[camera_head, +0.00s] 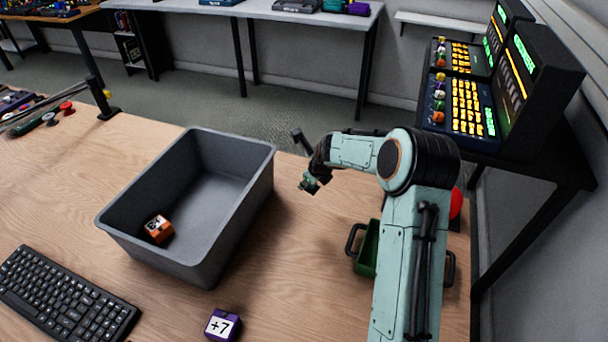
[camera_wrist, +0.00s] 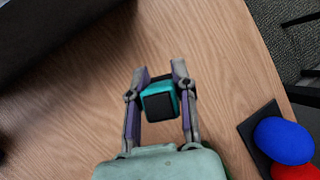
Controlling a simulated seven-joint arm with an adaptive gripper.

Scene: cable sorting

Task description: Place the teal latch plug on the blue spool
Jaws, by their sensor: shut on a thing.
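My gripper (camera_wrist: 159,98) is shut on a small teal block with a black face, the teal latch plug (camera_wrist: 174,88), held between its two fingers above the wooden table. In the head view my gripper (camera_head: 314,178) is at the table's far edge, right of the grey bin, with the teal plug (camera_head: 309,185) small at its tip. A rounded blue thing (camera_wrist: 282,143), likely the blue spool, sits on a dark base at the right of the wrist view, apart from the gripper. In the head view I cannot see it; my arm may hide it.
A red round thing (camera_wrist: 296,172) is beside the blue one; red also shows behind my arm (camera_head: 456,203). A purple block (camera_head: 222,325), a keyboard (camera_head: 66,299) and a green tray (camera_head: 367,250) are on the table.

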